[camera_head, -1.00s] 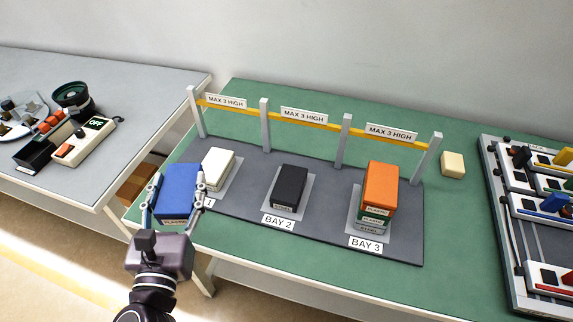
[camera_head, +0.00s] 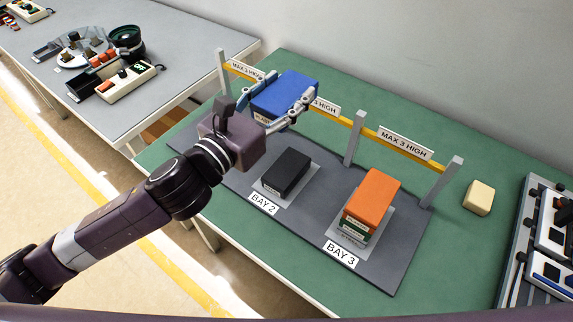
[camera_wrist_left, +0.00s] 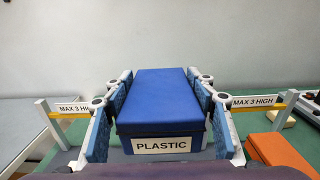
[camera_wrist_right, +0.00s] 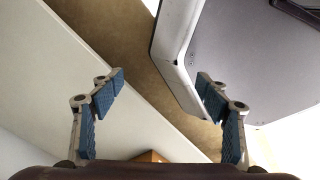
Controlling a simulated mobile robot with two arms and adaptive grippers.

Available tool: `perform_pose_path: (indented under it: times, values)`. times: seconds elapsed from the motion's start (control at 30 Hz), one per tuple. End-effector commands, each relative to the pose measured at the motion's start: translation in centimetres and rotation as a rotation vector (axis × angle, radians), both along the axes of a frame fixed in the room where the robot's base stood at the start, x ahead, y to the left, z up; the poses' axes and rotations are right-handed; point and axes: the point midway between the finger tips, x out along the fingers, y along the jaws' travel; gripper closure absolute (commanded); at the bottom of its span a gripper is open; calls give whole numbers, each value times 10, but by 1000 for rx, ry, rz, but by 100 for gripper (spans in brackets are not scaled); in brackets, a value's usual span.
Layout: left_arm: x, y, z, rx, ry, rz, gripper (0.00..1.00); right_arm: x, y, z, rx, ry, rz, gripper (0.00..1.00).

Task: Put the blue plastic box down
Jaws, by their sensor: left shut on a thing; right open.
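The blue plastic box (camera_head: 285,92) is held by my left gripper (camera_head: 283,98), with one finger along each side. It appears level in front of the yellow bar, over the Bay 1 end of the grey mat (camera_head: 331,170). In the left wrist view, its PLASTIC label (camera_wrist_left: 162,145) faces the camera and the fingers press on both sides. The Bay 1 spot and the white box seen there earlier are hidden behind my arm and the blue box. My right gripper (camera_wrist_right: 160,95) is open and empty in the right wrist view.
A black box (camera_head: 287,169) sits in Bay 2. An orange box (camera_head: 373,193) tops the Bay 3 stack. Posts with a yellow bar (camera_head: 395,151) and MAX 3 HIGH signs stand behind the bays. A cream block (camera_head: 479,197) lies right on the green table.

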Motion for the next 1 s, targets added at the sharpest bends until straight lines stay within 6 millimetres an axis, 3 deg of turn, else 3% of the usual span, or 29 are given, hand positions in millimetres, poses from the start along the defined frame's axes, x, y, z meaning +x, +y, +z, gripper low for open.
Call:
perform_pose_path:
  times: [0.17, 0.6, 0.87, 1.0]
  values:
    - [1, -3, -23, -1, 7, -12, 80, 5, -16, -5, -18, -7, -3, 31]
    - [1, -3, -135, -4, 4, -10, 80, 9, -20, -25, -23, -12, -5, 31]
    - [1, -3, -159, -3, 1, -12, 80, 9, -9, -29, -10, -12, -5, 31]
    - [1, -3, -183, -3, 5, -10, 80, 10, -5, -33, -5, -13, -4, 31]
